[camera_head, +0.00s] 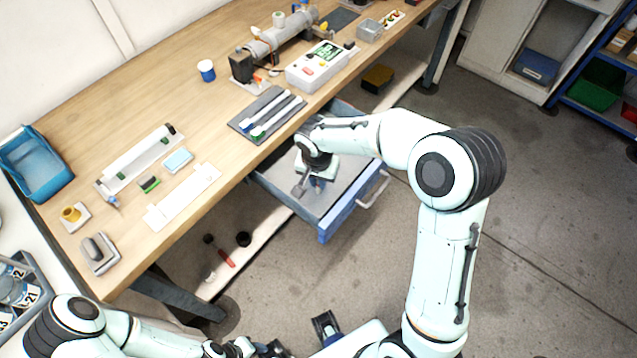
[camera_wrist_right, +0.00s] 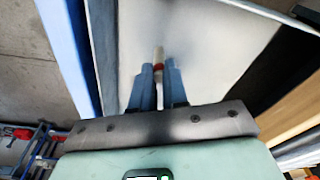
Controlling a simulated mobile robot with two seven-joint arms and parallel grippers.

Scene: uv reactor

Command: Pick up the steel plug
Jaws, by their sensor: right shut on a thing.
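My right gripper (camera_head: 318,184) reaches down into the open blue drawer (camera_head: 325,228) under the workbench.
The drawer walls stand close around my right gripper. The floor right of the drawer is clear.

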